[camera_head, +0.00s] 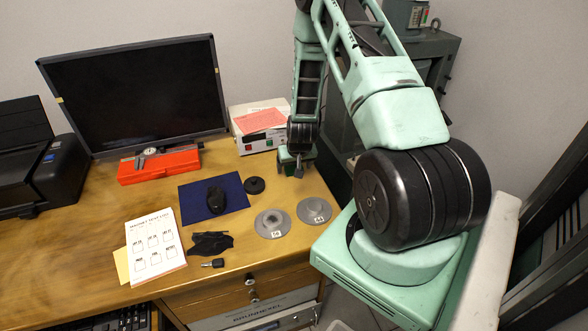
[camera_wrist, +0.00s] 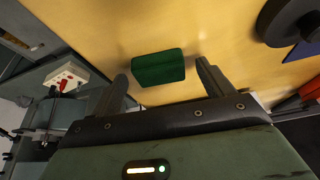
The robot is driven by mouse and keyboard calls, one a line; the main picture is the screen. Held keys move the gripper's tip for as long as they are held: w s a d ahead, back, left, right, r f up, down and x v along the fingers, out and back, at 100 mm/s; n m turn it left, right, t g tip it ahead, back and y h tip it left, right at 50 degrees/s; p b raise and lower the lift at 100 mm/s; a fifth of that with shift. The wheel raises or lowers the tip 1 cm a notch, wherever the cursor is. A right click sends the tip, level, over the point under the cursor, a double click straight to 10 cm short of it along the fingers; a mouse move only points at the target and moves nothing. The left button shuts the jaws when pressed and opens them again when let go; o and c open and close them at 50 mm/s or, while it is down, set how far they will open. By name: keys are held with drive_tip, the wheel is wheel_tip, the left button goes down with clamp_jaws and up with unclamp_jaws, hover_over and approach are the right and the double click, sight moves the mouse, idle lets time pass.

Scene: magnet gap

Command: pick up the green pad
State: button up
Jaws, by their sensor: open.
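The green pad (camera_wrist: 158,67) is a small dark green block on the wooden tabletop in the wrist view. It lies between the lines of my two fingertips, with a finger to its left and one to its right and a gap on each side. My gripper (camera_wrist: 162,72) is open and holds nothing. How far the fingertips are above the table is hard to tell. In the head view my gripper (camera_head: 297,170) points down over the table's right edge, near the white box. I cannot make out the pad for certain there; my gripper seems to cover it.
A blue mat (camera_head: 234,190) carries a black mouse. A white instrument box (camera_head: 254,142) stands behind. The table edge drops off to the right.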

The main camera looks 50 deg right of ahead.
sight(294, 168)
drive_tip(key=c, duration=1.1)
drive_tip(key=shift+o, duration=0.2)
drive_tip(key=shift+r, duration=0.1)
wheel_tip(294, 168, up, 10)
drive_tip(key=b, duration=0.1)
drive_tip(key=o, duration=0.4)
drive_tip(key=c, duration=0.3)
drive_tip(key=shift+a, duration=0.1)
drive_tip(key=shift+c, duration=0.2)
